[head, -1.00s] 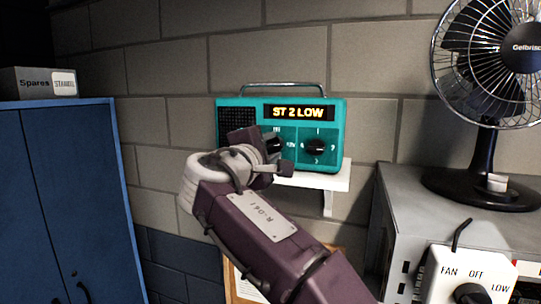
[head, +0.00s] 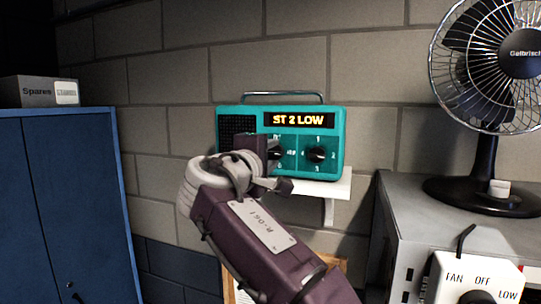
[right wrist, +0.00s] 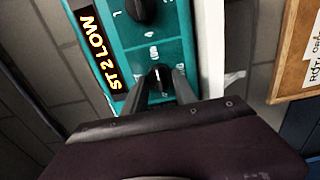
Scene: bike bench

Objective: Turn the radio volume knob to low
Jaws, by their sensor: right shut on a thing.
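The teal radio (head: 336,150) stands on a small white wall shelf. Its display (head: 299,120) reads "ST 2 LOW" and also shows in the right wrist view (right wrist: 97,52). The volume knob is the left one of two dark knobs, largely hidden behind my right gripper (head: 272,168) in the head view. In the right wrist view the volume knob (right wrist: 160,77) sits between the two fingers of my right gripper (right wrist: 160,85), which is shut on it. The other knob (head: 317,155) is free. My left gripper is not in view.
The white shelf (head: 335,188) is just below the radio. A grey cabinet (head: 405,205) with a fan (head: 484,150) and a fan switch box (head: 458,282) stands at right. A blue cabinet (head: 80,190) with a Spares box (head: 36,92) is at left. A notice board (right wrist: 300,55) hangs below the shelf.

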